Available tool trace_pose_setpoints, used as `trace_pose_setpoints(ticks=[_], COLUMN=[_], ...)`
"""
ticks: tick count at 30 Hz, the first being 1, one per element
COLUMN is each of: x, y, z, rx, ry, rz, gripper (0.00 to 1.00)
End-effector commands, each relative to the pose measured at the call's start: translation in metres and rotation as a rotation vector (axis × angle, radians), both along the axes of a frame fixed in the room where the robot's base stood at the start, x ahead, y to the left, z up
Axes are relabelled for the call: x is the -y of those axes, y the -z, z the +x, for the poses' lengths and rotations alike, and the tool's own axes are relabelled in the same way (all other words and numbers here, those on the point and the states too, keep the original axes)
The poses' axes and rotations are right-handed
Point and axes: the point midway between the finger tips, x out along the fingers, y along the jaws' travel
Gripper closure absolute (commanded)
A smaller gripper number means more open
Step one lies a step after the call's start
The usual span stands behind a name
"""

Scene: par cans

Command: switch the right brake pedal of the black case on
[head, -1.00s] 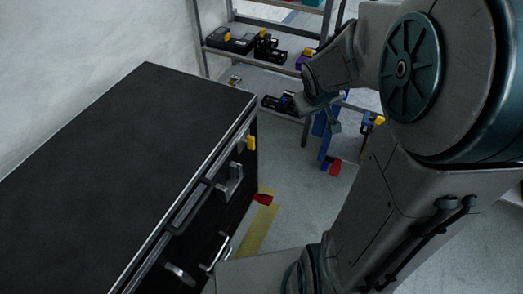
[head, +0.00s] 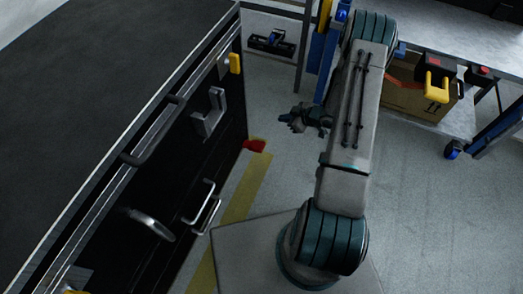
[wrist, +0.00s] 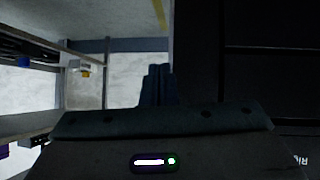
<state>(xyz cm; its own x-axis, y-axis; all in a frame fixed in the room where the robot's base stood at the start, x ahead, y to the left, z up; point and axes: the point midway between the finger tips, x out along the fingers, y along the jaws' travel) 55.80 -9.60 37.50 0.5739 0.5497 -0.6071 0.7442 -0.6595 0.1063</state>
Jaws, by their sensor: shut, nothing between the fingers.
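The black case (head: 95,85) fills the left of the head view, with silver handles on its front. A small red brake pedal (head: 255,146) sticks out low at the case's far right end, above the floor. My gripper (head: 284,118) is in the middle of the head view, right of the red pedal in the picture and apart from it. In the wrist view my gripper (wrist: 157,72) has its fingers together and empty. A dark panel, seemingly the case (wrist: 265,75), stands right of them. I cannot make out the pedal in the wrist view.
A yellow floor stripe (head: 236,205) runs along the case's front. A shelf rack (head: 270,42) stands behind. A workbench (head: 450,45) with a cardboard box (head: 415,100) beneath is at the right. Grey floor lies between.

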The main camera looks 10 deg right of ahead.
Motion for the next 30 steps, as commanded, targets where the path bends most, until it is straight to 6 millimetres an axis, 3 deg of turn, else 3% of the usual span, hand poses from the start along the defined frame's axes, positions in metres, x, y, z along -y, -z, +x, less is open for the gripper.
trace_pose_setpoints(ticks=[1, 6, 12, 23, 30], x=[-0.005, -0.019, -0.024, -0.027, -0.052], y=[0.03, 0.064, 0.072, 0.074, 0.093], z=[-0.01, -0.031, -0.04, -0.037, -0.019], rx=[0.001, 0.019, 0.025, 0.026, 0.027], ry=[-0.024, -0.086, -0.106, -0.107, -0.11], rz=[0.047, 0.161, 0.205, 0.204, 0.203], gripper=[1.0, 1.0, 1.0, 1.0, 1.0])
